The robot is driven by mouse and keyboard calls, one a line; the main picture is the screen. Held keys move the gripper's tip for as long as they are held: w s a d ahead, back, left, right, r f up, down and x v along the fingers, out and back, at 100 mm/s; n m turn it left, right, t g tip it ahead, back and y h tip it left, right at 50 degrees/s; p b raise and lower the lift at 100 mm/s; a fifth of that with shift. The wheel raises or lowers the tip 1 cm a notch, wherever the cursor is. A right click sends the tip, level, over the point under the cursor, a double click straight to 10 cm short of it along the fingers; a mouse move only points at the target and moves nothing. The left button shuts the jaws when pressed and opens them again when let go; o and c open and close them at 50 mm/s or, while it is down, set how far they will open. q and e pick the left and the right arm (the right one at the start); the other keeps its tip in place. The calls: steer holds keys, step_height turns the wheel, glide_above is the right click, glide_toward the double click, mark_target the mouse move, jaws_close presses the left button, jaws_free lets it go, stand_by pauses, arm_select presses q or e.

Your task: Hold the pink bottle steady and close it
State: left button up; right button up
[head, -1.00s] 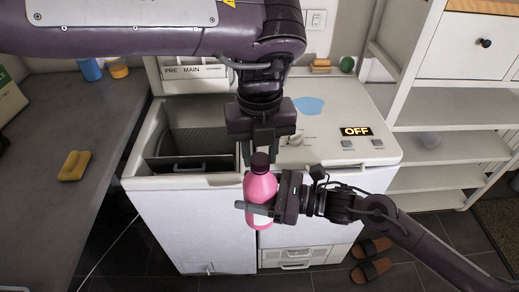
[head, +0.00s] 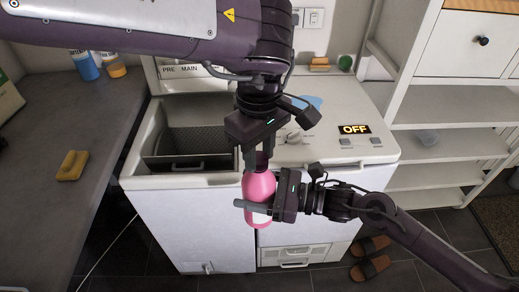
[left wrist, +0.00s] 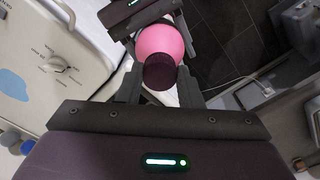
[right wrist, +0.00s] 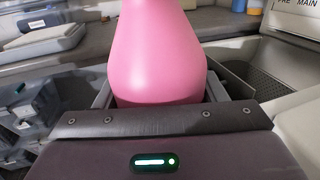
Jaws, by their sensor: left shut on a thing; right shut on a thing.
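The pink bottle (head: 260,186) is held upright in front of the white toploader. My right gripper (head: 257,208) is shut around its body from the right; the bottle's pink body also fills the middle of the right wrist view (right wrist: 158,55). A dark cap (left wrist: 159,73) sits at the bottle's top, between the fingers of my left gripper (left wrist: 158,85). In the head view, my left gripper (head: 258,155) points down from above and is shut on the cap, partly hiding it. I cannot tell how tightly the cap sits on the neck.
The toploader (head: 190,215) stands right behind the bottle, its drum opening at left and an OFF display (head: 355,129) at right. A grey counter (head: 50,215) at left bears a yellow sponge (head: 72,165). White shelves (head: 440,148) stand at right. Sandals (head: 370,268) lie on the floor.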

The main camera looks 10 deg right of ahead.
arm_select(q)
steer(key=m, duration=0.5)
steer(key=shift+w+a+r+m, duration=0.1)
steer(key=shift+w+a+m, duration=0.05)
steer(key=shift+m, duration=0.25)
steer(key=m, duration=0.4)
steer(key=shift+m, duration=1.4)
steer(key=o, duration=0.9)
steer(key=shift+s+r, duration=0.2)
steer(key=shift+r, duration=2)
steer(key=shift+c, duration=0.2)
